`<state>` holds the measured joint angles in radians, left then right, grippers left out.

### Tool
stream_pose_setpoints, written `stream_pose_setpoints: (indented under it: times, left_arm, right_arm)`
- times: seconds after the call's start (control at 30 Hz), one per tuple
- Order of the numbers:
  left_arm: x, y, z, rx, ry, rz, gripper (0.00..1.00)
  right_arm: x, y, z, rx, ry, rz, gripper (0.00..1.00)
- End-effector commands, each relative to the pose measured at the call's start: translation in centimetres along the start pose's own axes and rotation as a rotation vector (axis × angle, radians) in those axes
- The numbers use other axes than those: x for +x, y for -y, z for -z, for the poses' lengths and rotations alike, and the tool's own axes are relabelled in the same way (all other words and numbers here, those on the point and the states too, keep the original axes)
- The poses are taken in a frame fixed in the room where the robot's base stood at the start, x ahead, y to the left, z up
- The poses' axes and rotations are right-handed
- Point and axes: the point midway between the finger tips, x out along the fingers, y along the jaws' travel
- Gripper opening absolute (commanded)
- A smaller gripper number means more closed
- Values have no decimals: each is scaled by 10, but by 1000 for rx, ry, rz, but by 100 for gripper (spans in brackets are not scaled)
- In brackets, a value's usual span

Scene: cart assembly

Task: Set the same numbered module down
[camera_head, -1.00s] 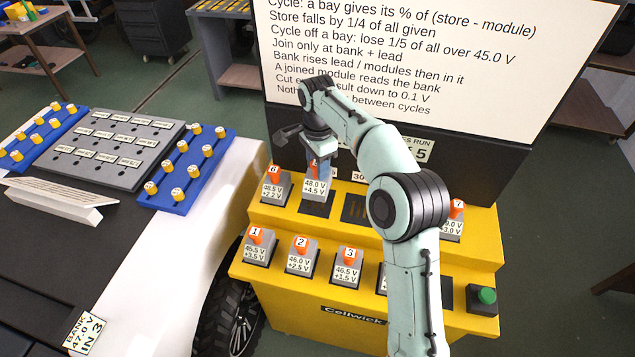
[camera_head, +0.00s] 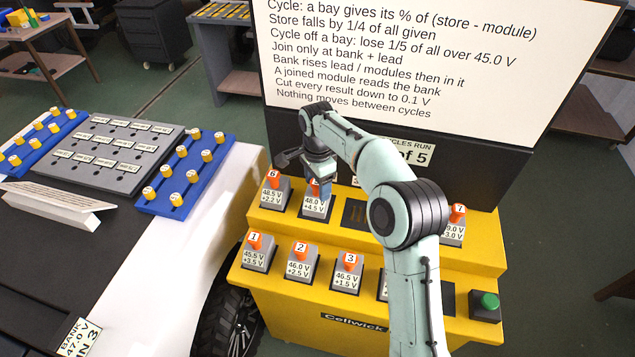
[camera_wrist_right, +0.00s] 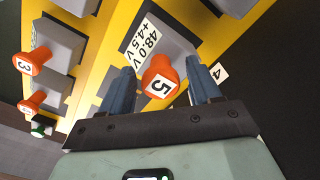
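Module 5 is a grey block with an orange knob and a label reading 48.0 V, +4.5 V. In the head view the module (camera_head: 314,208) stands in the upper row of the yellow cart (camera_head: 290,224), to the right of module 6 (camera_head: 273,192). My right gripper (camera_head: 320,186) is over it, fingers pointing down. In the right wrist view the orange knob of module 5 (camera_wrist_right: 158,82) lies between the two blue fingers of the gripper (camera_wrist_right: 162,88), with a visible gap on each side. My left gripper is not in view.
Modules 1 (camera_head: 259,252), 2 (camera_head: 301,260) and 3 (camera_head: 347,270) stand in the lower row. A dark empty bay (camera_head: 354,213) is right of module 5. Module 7 (camera_head: 455,228) is at the far right, above a green button (camera_head: 489,301). A rule board (camera_head: 430,60) rises behind.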

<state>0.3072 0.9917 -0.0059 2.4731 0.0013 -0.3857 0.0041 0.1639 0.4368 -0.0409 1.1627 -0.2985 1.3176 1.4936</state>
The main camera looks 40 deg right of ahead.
Motion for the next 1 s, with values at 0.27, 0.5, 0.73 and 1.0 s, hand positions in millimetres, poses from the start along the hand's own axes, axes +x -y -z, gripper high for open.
stream_pose_setpoints:
  times: [0.27,0.5,0.73,1.0]
  left_arm:
    - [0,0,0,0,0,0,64]
    - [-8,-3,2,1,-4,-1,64]
    - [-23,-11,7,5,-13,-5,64]
    - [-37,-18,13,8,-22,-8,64]
  right_arm:
    - [-1,0,0,0,0,0,64]
    - [-28,1,0,0,-1,4,64]
    - [-80,2,0,-1,-1,5,64]
    - [-119,1,0,0,-1,1,64]
